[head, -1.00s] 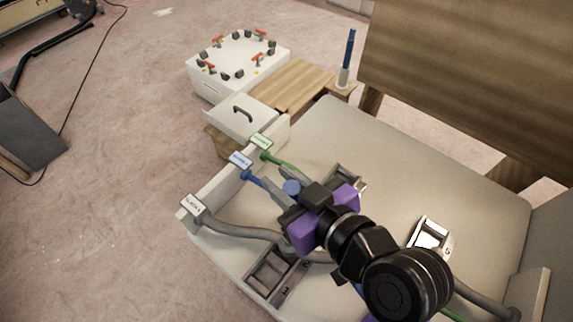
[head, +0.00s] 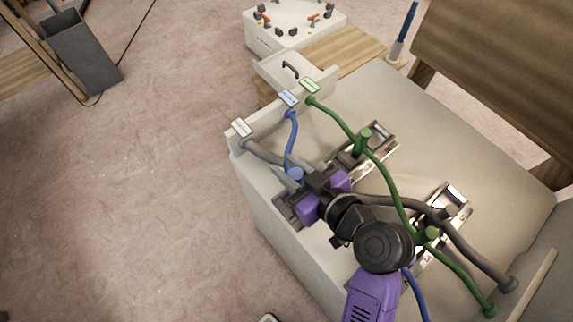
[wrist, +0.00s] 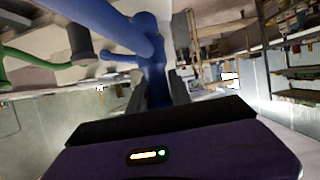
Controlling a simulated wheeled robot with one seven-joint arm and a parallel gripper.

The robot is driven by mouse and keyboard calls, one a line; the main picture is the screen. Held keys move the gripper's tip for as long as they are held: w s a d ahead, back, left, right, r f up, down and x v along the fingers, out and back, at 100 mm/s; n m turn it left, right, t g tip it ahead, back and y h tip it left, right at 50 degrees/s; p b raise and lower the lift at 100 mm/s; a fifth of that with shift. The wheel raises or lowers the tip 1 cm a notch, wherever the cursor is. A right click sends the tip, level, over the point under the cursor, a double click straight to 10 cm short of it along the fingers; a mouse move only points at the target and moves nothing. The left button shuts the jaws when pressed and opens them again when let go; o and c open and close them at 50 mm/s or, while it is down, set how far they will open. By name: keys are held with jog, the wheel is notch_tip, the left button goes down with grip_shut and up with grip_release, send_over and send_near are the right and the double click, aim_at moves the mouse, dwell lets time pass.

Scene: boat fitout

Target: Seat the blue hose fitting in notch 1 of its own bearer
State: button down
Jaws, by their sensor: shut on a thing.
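My gripper (head: 291,172) is shut on the blue hose fitting (head: 297,174). In the wrist view the blue fitting (wrist: 155,75) stands between the two fingers. The blue hose (head: 292,132) runs from the fitting back to its labelled end at the tray's far left wall. A metal notched bearer (head: 283,211) lies just below and partly behind my gripper. My gripper hides most of it, so its notch numbers cannot be read. I cannot tell whether the fitting touches it.
Two more bearers (head: 386,135) (head: 455,196) lie to the right. The green hose (head: 386,172) crosses both, with upright green fittings. A grey hose (head: 480,250) runs to the right wall. A white panel box (head: 290,35) stands behind. Open floor lies left.

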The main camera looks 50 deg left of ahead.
jog(key=shift+f+b, duration=1.8)
jog(key=shift+f, duration=1.1)
jog(key=shift+f+b, duration=0.6)
jog(key=shift+f, duration=0.05)
jog(key=c, duration=1.1)
grip_release()
jog(key=shift+d, duration=0.15)
jog(key=v, duration=0.7)
jog(key=shift+d+r+b, duration=0.25)
jog(key=shift+b, duration=0.15)
